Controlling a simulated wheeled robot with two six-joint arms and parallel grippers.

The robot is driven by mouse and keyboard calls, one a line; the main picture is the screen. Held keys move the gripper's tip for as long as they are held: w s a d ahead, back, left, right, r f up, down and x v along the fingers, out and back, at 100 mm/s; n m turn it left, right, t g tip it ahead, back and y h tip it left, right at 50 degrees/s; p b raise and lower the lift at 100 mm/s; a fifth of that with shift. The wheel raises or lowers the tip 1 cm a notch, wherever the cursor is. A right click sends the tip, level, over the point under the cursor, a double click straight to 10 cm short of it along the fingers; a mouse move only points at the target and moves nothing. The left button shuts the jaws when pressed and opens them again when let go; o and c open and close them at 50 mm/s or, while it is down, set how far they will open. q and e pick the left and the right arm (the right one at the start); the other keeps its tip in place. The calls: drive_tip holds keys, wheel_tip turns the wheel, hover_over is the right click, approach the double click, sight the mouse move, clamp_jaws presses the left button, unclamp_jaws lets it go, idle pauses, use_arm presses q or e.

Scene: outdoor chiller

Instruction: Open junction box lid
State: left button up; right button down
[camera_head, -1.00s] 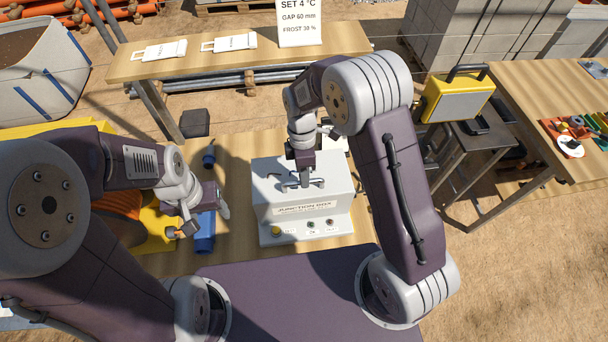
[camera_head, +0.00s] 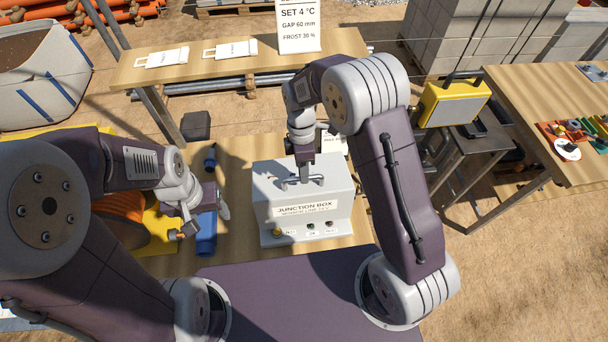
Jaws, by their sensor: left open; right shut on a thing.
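The light grey junction box (camera_head: 267,232) stands on the wooden table, its labelled front facing me. Its lid (camera_head: 270,178) has a grey bar handle (camera_head: 316,181) on top. My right gripper (camera_head: 303,177) points down from above and is shut on the handle; my fingers hide part of it. The lid looks closed or nearly so, and I cannot make out a clear gap. Small knobs and buttons (camera_head: 311,227) sit along the box's lower front ledge.
An orange cable reel (camera_head: 122,205) in a yellow frame is further left, partly behind my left arm. A sign (camera_head: 298,25) stands on the back bench. A yellow lamp (camera_head: 453,103) is at right.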

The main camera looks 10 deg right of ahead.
drive_tip(key=shift+w+r+p, duration=0.8)
drive_tip(key=shift+w+r, duration=0.25)
drive_tip(key=shift+r, duration=0.2)
drive_tip(key=shift+w+r+p, duration=0.4)
drive_tip(key=shift+w, duration=0.25)
drive_tip(key=shift+w+r+p, duration=0.35)
drive_tip(key=shift+w+p, duration=0.05)
drive_tip(key=shift+w, duration=0.25)
